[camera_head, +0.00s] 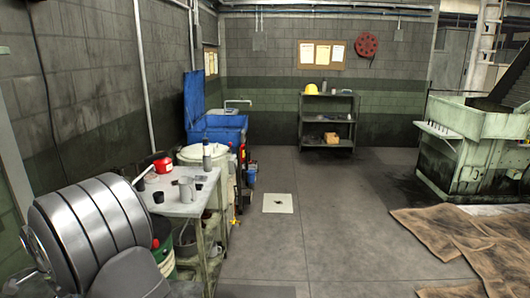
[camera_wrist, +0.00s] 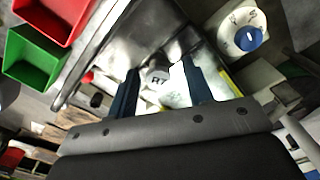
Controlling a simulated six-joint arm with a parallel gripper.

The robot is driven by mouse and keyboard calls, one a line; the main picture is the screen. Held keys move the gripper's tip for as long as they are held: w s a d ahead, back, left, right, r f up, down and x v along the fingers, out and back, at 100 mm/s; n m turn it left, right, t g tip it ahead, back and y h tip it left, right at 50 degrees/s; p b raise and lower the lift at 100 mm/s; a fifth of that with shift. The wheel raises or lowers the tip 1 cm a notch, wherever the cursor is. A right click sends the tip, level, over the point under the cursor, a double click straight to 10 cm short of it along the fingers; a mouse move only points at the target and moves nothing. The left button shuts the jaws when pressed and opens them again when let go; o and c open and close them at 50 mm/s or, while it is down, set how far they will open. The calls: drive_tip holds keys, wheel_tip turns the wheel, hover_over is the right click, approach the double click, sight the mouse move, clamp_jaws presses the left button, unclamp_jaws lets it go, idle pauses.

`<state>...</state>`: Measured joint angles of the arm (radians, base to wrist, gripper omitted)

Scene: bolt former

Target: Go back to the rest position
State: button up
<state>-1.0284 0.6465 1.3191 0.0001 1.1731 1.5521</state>
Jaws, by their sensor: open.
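My gripper (camera_wrist: 160,68) shows in the wrist view, with its two dark blue fingers spread apart and its jaws open. I cannot make out my gripper in the head view.
In the wrist view, a red bin (camera_wrist: 62,15) and green bin (camera_wrist: 35,58) are upper left; a blue knob (camera_wrist: 250,39) is upper right. In the head view, a cluttered bench (camera_head: 178,208) stands left, a shelf cart (camera_head: 328,121) behind.

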wheel_tip(320, 180, up, 17)
wheel_tip(320, 180, down, 17)
drive_tip(key=shift+f, duration=0.1)
wheel_tip(320, 180, up, 4)
drive_tip(key=shift+f, duration=0.15)
drive_tip(key=shift+r, duration=0.7)
idle(1.1)
